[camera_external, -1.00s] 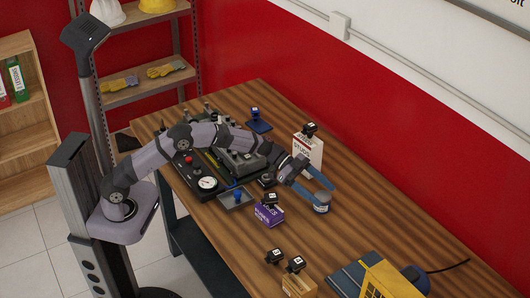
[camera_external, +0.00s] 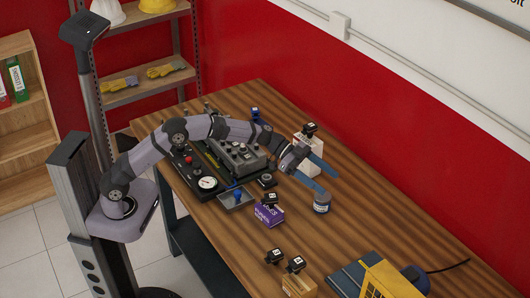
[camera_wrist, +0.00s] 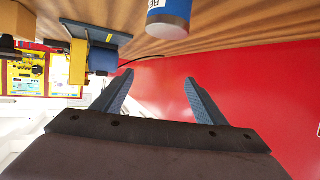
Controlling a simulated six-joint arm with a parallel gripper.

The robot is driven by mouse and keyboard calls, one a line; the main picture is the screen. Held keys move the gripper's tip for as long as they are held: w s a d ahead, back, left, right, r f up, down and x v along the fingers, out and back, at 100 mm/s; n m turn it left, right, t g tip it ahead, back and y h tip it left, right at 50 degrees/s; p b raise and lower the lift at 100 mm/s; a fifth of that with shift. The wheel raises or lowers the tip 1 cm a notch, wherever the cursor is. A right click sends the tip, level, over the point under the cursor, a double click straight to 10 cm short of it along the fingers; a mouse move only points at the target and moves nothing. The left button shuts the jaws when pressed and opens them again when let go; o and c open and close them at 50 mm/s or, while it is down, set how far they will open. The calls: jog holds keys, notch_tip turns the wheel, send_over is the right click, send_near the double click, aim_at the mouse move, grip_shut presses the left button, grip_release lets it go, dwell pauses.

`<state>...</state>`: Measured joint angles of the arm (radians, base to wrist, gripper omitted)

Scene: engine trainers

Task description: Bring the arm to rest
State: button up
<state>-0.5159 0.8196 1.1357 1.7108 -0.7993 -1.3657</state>
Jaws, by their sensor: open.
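My gripper (camera_external: 318,180) is open, with two blue fingers spread apart and nothing between them. In the external view it is raised over the wooden table (camera_external: 410,228), close to a small blue-grey can (camera_external: 322,203) with a pale label. The can stands on the table just beyond and below the fingertips. In the wrist view the open fingers (camera_wrist: 160,95) show with empty space between them, and the blue can (camera_wrist: 168,20) is at the top, apart from them. My arm is bent over the left part of the table.
A white box (camera_external: 307,155) with a black piece on top stands behind the gripper, partly hidden. A purple box (camera_external: 268,215) and a control panel with a gauge (camera_external: 207,183) lie nearby. A yellow case (camera_external: 388,278) is at the front right. The table's right middle is clear.

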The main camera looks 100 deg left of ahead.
jog(key=s+d+r+n+y+p, duration=0.3)
jog(key=r+n+y+p, duration=0.2)
jog(key=r+y, duration=0.1)
jog(key=s+d+f+g+p, duration=0.1)
jog(key=s+d+f+g, duration=0.1)
jog(key=s, duration=0.4)
jog(key=s+d+f+n+g+p, duration=0.1)
jog(key=s+d+f+g, duration=0.1)
jog(key=s, duration=0.4)
jog(key=s+d+f+g+y+p, duration=0.1)
jog(key=s+d+f+g, duration=0.1)
jog(key=s, duration=0.4)
jog(key=shift+d+f+n+g+p, duration=0.3)
jog(key=shift+d+f+n+p, duration=0.05)
jog(key=shift+d+f+n, duration=0.1)
jog(key=s+d+f+m+g+h+p, duration=0.1)
jog(key=s+d+f+g, duration=0.1)
jog(key=s, duration=1.1)
jog(key=s+d+f+m+g+h+p, duration=0.1)
jog(key=s+d+g, duration=0.3)
jog(key=s, duration=0.8)
jog(key=d+f, duration=0.1)
jog(key=d, duration=0.1)
jog(key=shift+s+d+f+m, duration=0.2)
jog(key=shift+s+d+m, duration=0.15)
